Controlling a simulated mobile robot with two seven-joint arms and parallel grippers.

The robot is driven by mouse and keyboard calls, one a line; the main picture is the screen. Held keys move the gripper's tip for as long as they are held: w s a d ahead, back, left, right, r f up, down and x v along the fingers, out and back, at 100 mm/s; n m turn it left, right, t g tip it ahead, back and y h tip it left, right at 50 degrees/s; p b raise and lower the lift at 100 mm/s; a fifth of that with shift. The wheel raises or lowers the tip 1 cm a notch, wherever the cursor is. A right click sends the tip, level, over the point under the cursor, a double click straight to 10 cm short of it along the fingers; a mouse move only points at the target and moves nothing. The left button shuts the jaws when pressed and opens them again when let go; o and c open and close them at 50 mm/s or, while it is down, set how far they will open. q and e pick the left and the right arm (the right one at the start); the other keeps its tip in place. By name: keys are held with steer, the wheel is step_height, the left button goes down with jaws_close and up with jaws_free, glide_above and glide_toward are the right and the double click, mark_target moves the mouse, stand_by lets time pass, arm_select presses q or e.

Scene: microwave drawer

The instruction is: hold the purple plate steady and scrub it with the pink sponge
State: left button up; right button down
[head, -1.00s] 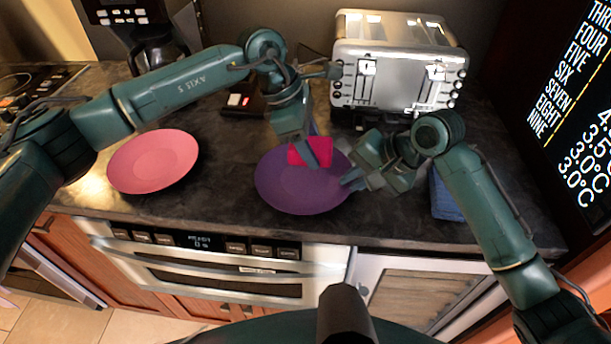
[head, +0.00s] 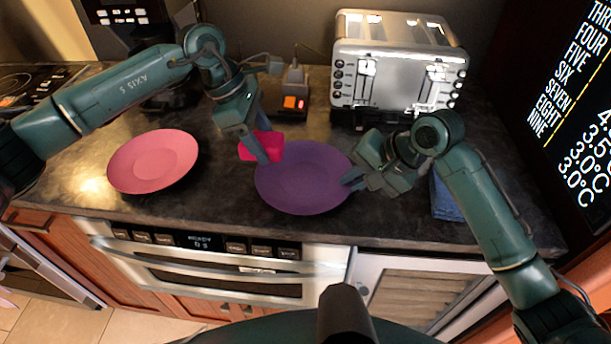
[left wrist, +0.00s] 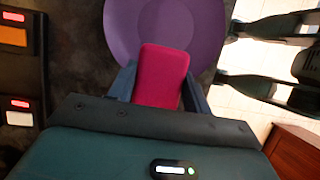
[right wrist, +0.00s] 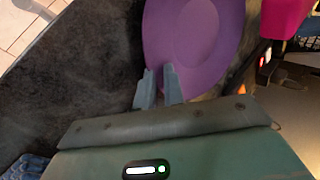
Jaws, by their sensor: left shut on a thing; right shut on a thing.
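The purple plate (head: 303,180) lies on the dark counter in the middle of the head view. My right gripper (head: 352,180) is shut on its right rim; the right wrist view shows both fingers (right wrist: 158,88) at the edge of the plate (right wrist: 195,45). The pink sponge (head: 268,146) is held between the fingers of my left gripper (head: 262,150), at the upper left rim of the plate. In the left wrist view the sponge (left wrist: 162,76) overlaps the near edge of the plate (left wrist: 165,22). I cannot tell whether the sponge touches the plate.
A pink plate (head: 153,161) lies on the counter to the left. A silver toaster (head: 398,70) stands behind the right gripper. A small device with an orange light (head: 293,103) sits at the back. A blue cloth-like item (head: 444,200) lies at the right, partly hidden by my right arm.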

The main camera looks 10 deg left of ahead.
steer(key=shift+s+f, duration=0.1)
steer(key=shift+f, duration=0.1)
steer(key=c, duration=1.4)
jaws_free()
steer(key=shift+r, duration=0.1)
steer(key=shift+d, duration=0.1)
steer(key=v, duration=1.2)
